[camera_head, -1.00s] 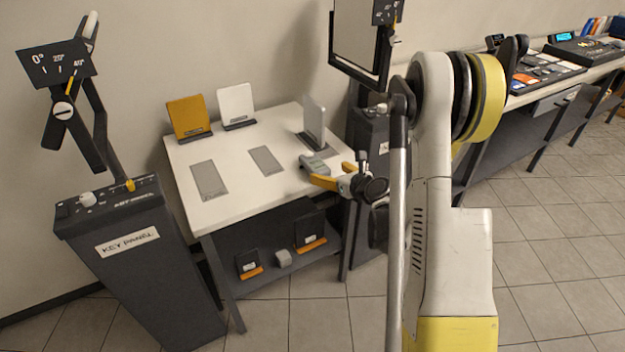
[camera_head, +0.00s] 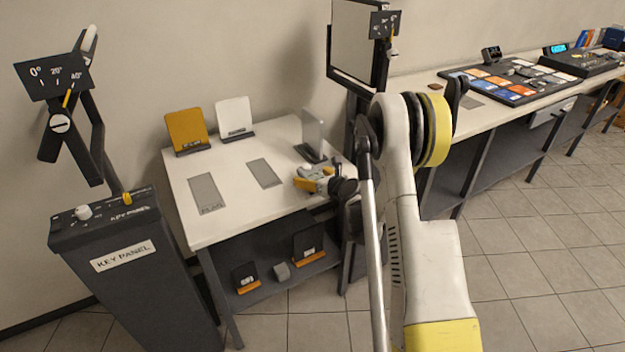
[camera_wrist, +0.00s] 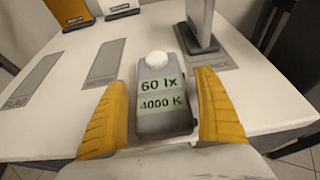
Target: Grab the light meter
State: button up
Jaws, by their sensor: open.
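The light meter (camera_wrist: 163,98) is a small grey box with a white dome and a greenish display reading "60 lx" and "4000 K". It lies on the white table (camera_head: 233,216), near its right side. In the wrist view my gripper (camera_wrist: 170,110) is open, with one yellow finger on each side of the meter. A gap shows at the left finger; the right finger is very close, and I cannot tell if it touches. In the head view my gripper (camera_head: 318,181) is at the table's right part and mostly hides the meter.
A grey upright panel (camera_head: 313,135) stands just behind the meter. Orange (camera_head: 187,130) and white (camera_head: 234,117) panels stand at the table's back. Flat grey marked pads (camera_head: 205,192) lie on the left. The key panel stand (camera_head: 120,250) is left of the table.

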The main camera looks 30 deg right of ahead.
jog(key=c, duration=1.4)
jog(key=shift+r, duration=0.1)
